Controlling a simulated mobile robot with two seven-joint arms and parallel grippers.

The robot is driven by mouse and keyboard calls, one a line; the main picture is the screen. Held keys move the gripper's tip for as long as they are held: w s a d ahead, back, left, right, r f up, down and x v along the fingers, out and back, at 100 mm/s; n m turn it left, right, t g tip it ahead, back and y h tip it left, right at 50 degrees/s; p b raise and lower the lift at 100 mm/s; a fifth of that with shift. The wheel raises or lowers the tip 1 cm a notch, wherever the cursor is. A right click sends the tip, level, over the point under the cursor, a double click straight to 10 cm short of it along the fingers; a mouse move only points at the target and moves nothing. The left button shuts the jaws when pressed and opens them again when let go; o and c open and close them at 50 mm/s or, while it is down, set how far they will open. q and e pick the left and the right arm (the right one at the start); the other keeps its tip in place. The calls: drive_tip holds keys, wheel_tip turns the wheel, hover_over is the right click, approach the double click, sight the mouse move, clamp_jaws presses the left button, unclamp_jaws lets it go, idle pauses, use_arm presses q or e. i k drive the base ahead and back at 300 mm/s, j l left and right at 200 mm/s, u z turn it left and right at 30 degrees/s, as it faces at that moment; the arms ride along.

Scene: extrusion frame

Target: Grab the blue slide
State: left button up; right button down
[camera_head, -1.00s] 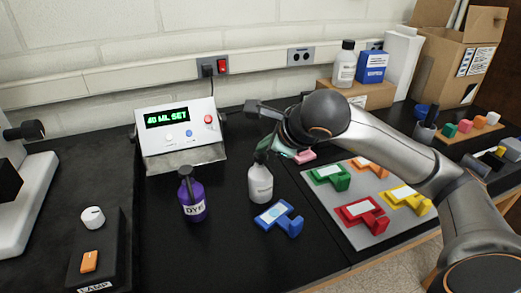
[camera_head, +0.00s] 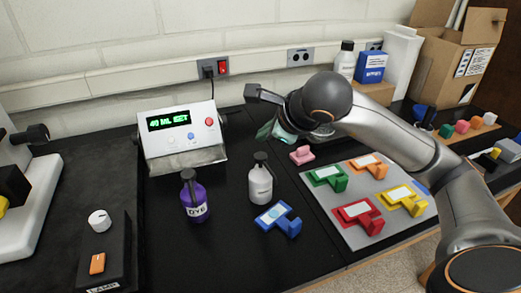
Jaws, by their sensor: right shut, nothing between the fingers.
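The blue slide (camera_head: 278,219) lies flat on the black bench top, with a pale label on its upper face. It is just in front of the white pump bottle and left of the grey mat. My right gripper (camera_head: 264,95) is at the end of my right arm, above and behind the slide and well apart from it. It is shut and holds nothing; its fingertips show poorly. My left gripper is out of view.
A white pump bottle (camera_head: 260,184) and a purple dye bottle (camera_head: 194,199) stand near the slide. A grey mat (camera_head: 348,228) holds green, orange, red and yellow slides. A pink piece (camera_head: 302,155) lies behind it. A display box (camera_head: 182,134) stands at the back.

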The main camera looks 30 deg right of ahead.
sight(276, 215)
drive_tip(key=k, duration=1)
